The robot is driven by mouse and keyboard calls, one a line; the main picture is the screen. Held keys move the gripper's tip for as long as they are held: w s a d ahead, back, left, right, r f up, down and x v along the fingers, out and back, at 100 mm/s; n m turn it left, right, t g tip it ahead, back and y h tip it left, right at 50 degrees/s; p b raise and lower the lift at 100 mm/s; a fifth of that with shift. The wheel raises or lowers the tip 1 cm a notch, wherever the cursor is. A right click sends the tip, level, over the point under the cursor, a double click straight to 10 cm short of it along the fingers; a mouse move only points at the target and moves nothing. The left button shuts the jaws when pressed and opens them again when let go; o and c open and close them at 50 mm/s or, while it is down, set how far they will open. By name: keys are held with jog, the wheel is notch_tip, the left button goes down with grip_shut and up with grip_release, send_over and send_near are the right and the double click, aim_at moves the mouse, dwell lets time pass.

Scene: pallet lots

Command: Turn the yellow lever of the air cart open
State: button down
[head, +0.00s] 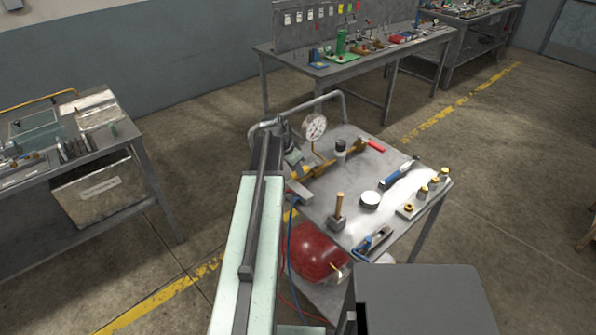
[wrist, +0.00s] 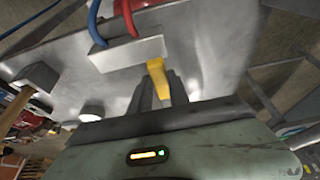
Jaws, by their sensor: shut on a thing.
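The air cart (head: 330,205) has a grey top, with a red tank (head: 316,250) beneath it. In the wrist view, a short yellow lever (wrist: 157,70) sticks out beside a pale grey block (wrist: 127,54) with a red and a blue hose. My gripper (wrist: 160,92) has its dark fingers on either side of the lever and is shut on it. The lever's far end is partly hidden between the fingers. In the head view, my pale green arm reaches over the cart's left edge, and I cannot make out the lever there.
The cart top holds a pressure gauge (head: 314,127), a wooden-handled mallet (head: 338,213), a round white tin (head: 370,200), a blue-handled tool (head: 395,176) and brass fittings (head: 423,190). A workbench (head: 350,68) stands behind, another table (head: 75,160) at left. Floor at right is clear.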

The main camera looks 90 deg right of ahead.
jog(key=shift+s+d+r, duration=0.1)
jog(key=shift+d, duration=0.1)
jog(key=c, duration=1.2)
grip_release()
jog(key=shift+d, duration=0.1)
jog(key=shift+c, duration=0.2)
jog(key=p+v, duration=0.7)
jog(key=shift+a+r, duration=0.25)
jog(key=shift+r, duration=0.05)
